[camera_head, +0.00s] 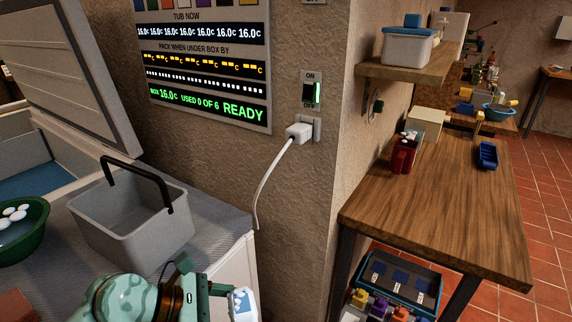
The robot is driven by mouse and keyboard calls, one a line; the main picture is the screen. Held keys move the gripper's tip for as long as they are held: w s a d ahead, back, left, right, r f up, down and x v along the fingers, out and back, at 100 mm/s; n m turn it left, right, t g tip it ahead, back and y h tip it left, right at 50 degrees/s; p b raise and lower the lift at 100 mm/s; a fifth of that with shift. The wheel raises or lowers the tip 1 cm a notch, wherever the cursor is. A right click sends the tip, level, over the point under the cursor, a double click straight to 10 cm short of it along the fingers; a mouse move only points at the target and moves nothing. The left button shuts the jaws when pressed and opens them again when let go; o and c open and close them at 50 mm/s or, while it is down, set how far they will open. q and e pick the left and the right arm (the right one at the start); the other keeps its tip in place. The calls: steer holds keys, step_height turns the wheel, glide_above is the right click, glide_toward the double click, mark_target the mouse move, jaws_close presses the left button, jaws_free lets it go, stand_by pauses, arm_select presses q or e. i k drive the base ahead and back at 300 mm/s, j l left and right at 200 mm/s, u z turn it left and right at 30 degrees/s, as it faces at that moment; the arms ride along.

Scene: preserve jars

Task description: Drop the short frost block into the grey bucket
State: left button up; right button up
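The grey bucket (134,232) stands upright on the left on a light grey surface, its black handle raised over the open top. I see no block inside it, but its floor is partly hidden. My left gripper (234,293) is at the bottom, right of and in front of the bucket. A small white and pale-blue frosty block (243,303) is at its fingertips and appears held. My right gripper is not in view.
A green bowl (38,238) with white lumps is left of the bucket. An open chest lid (75,75) rises behind. A white plug (298,132) and cable hang on the wall. The wooden table (440,215) at right holds a red container (403,156) and blue tray (487,155).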

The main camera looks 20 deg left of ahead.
mark_target(125, 228)
steer(key=i+j+u, duration=0.15)
steer(key=u, duration=0.35)
steer(key=i+u, duration=0.15)
steer(key=u, duration=0.35)
steer(key=i+u, duration=0.2)
steer(key=u, duration=0.3)
steer(key=i+j+z, duration=0.2)
steer(key=i+j, duration=0.1)
